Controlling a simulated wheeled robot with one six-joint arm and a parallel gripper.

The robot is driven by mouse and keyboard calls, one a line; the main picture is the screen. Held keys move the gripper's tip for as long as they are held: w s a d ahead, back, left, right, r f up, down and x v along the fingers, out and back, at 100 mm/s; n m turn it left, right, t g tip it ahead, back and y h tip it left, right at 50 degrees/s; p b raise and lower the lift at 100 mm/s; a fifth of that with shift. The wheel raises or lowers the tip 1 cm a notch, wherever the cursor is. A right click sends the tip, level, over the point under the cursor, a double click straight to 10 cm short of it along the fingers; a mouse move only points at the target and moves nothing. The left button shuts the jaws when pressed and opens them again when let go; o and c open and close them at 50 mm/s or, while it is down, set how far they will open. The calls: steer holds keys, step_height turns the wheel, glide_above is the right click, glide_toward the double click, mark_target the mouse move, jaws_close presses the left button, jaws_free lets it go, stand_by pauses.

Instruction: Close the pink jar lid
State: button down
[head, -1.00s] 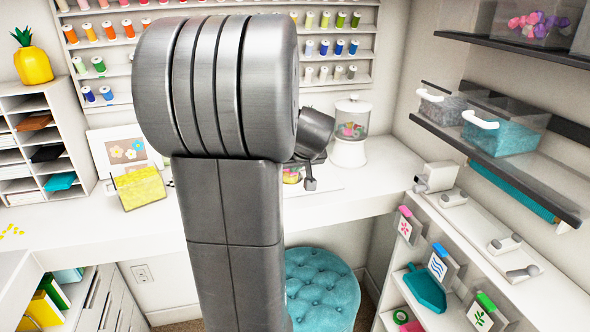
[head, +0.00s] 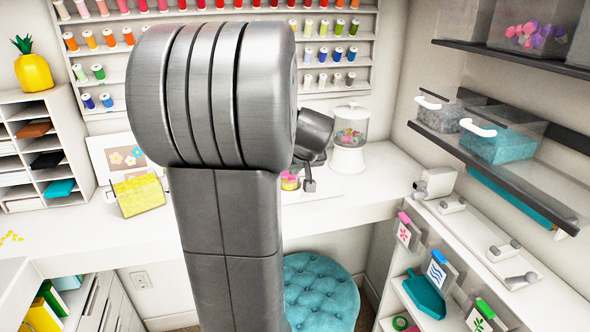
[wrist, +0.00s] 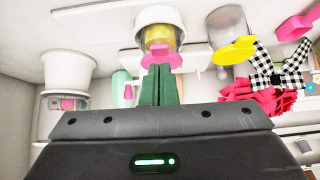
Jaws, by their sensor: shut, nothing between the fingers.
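In the wrist view, the jar (wrist: 158,33) has clear walls, yellow contents and a white part at the picture's top. Its pink lid (wrist: 155,56) shows just beyond my fingertips. My gripper (wrist: 161,68) is shut and empty, with its dark green fingers together. The fingertips overlap the lid in the picture; I cannot tell whether they touch it or whether the lid is fully down. In the head view, a small jar with yellow and pink (head: 290,182) stands on the white desk, partly hidden by my arm.
A clear dispenser with a white base (head: 349,140) stands right of the small jar. A yellow box (head: 139,193) is on the desk to the left. In the wrist view, a yellow-lidded jar (wrist: 232,50) and a checkered bow (wrist: 282,66) are at the right. A teal stool (head: 320,290) is below the desk.

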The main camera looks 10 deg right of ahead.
steer(key=w+r+p+v, duration=0.1)
steer(key=v, duration=1.2)
steer(key=shift+w, duration=0.2)
steer(key=s+f+b+x, duration=0.1)
steer(key=x, duration=1.2)
steer(key=shift+s+f+b, duration=0.2)
steer(key=shift+f+b, duration=0.2)
steer(key=shift+f, duration=0.15)
